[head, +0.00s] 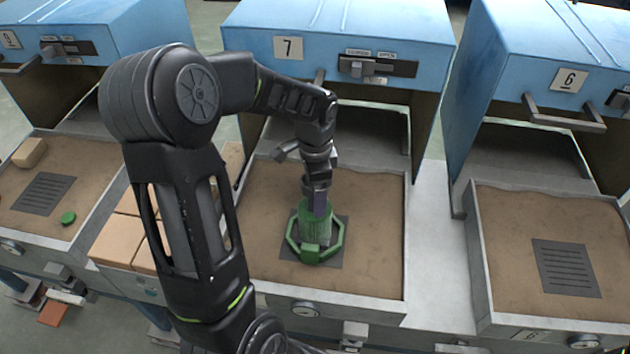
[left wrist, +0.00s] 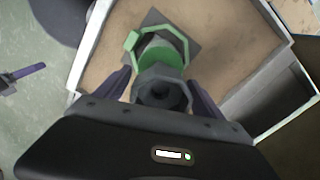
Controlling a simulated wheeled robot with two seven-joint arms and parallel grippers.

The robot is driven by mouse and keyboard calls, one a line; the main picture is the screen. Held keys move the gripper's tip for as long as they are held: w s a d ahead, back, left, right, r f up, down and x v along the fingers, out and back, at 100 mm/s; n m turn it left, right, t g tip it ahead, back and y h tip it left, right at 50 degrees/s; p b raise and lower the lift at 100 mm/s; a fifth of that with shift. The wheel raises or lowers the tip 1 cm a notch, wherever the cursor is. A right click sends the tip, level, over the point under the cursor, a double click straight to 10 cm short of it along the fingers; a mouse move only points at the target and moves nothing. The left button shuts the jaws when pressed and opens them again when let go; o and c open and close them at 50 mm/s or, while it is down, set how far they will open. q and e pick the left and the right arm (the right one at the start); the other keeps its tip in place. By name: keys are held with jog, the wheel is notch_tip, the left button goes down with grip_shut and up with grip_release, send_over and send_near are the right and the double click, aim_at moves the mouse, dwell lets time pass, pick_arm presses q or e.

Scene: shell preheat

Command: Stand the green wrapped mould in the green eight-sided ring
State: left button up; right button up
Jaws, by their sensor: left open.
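The green wrapped mould (head: 316,221) stands about upright inside the green eight-sided ring (head: 339,240) in the head view. The ring lies around its lower part on a dark plate in the sand tray under number 7. In the left wrist view the mould (left wrist: 163,92) shows a grey, hollow top end, with the green ring (left wrist: 132,42) beyond it. My left gripper (head: 318,203) is above the ring at the mould's top. Its jaws are open, with the purple fingers on either side of the mould and gaps visible in the wrist view. My right gripper is not in view.
The sand tray (head: 411,240) has raised pale walls. A blue hooded unit (head: 340,25) marked 7 stands behind it. Tan blocks (head: 115,240) lie to its left. A second tray (head: 480,270) with a slotted plate is at right. Sand right of the ring is clear.

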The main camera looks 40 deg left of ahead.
pick_arm(q)
notch_tip(320, 180, up, 13)
jog(key=shift+f+b, duration=0.2)
jog(key=shift+b, duration=0.2)
jog(key=shift+f, duration=0.1)
dwell(0.8)
